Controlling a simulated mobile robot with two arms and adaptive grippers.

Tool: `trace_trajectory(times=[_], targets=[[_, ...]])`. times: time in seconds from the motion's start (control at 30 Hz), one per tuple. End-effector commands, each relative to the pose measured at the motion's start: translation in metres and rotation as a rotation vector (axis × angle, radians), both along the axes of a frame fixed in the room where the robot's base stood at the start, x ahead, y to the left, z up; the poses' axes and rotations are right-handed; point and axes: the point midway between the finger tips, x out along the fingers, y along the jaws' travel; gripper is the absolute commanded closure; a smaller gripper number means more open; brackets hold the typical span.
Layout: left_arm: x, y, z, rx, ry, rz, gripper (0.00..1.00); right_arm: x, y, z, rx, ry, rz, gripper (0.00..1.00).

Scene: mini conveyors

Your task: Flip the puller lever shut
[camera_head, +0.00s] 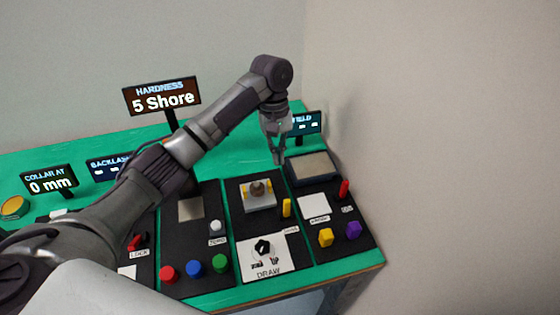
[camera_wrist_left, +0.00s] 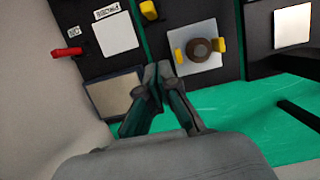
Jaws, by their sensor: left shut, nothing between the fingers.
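The puller (camera_head: 259,193) is a pale block with a brown round part between two yellow jaws on a black panel. It also shows in the left wrist view (camera_wrist_left: 204,62). A yellow lever (camera_head: 287,208), seemingly the puller lever, stands upright at the puller's front right, beside a small label I cannot read. In the left wrist view the lever (camera_wrist_left: 148,10) is at the top edge. My left gripper (camera_head: 279,160) is shut and empty, pointing down behind and right of the puller, apart from the lever. It also shows in the left wrist view (camera_wrist_left: 157,72). My right gripper is not in view.
A grey-topped black box (camera_head: 313,167) stands close to my left gripper. A red lever (camera_head: 344,188) and yellow and purple knobs are on the right panel. The DRAW dial (camera_head: 263,247) is in front of the puller. Display signs stand along the back.

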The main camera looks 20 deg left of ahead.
Motion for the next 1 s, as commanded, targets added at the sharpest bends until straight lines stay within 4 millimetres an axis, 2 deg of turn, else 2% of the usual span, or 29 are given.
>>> trace_trajectory(times=[0.37,0.43,0.6,1.0], targets=[[-0.017,-0.011,-0.077,0.001,0.003,-0.001,1.0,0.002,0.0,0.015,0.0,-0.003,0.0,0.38],[-0.027,-0.018,-0.072,0.001,0.0,-0.004,1.0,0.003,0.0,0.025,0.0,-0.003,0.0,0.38],[-0.044,-0.029,-0.074,0.001,-0.001,-0.003,1.0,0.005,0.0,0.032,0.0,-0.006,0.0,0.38],[-0.049,-0.033,-0.076,0.002,-0.001,-0.001,1.0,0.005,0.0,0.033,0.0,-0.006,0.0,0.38]])
